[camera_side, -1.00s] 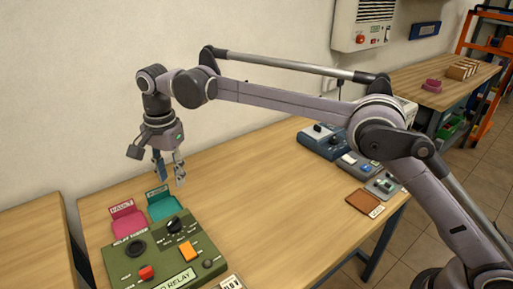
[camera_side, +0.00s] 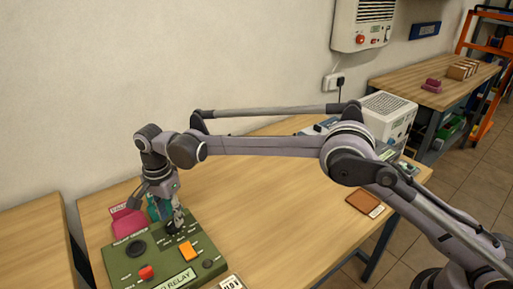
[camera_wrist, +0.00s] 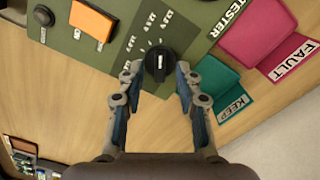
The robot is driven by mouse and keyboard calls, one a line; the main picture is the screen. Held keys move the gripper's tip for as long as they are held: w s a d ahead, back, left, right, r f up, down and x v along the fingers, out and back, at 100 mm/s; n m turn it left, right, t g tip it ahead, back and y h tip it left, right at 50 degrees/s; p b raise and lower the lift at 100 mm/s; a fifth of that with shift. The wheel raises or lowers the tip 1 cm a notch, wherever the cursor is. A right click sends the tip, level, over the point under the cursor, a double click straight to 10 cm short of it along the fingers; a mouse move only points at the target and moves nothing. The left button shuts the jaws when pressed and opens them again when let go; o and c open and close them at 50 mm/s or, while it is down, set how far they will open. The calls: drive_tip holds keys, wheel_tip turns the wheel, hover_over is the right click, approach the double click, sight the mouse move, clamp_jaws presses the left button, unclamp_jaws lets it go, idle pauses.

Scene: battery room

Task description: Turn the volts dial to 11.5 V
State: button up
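The volts dial is a black knob with a white line, on a green relay tester. In the wrist view the dial (camera_wrist: 160,62) sits between my fingertips, its line running up and down the picture. Printed voltage marks lie up and left of it; they are too small to read surely. My gripper (camera_wrist: 159,70) is open, one finger either side of the dial, with a small gap showing. In the side view my gripper (camera_side: 177,217) points down at the tester (camera_side: 160,260) and partly hides the dial.
An orange switch (camera_side: 188,249) and a red button (camera_side: 146,272) stand on the tester. Behind it are a pink FAULT tray (camera_side: 127,224) and a teal KEEP tray (camera_wrist: 222,88). A brown pad (camera_side: 363,201) lies to the right. The middle of the bench is clear.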

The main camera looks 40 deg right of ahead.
drive_tip(key=shift+f, duration=0.65)
clamp_jaws()
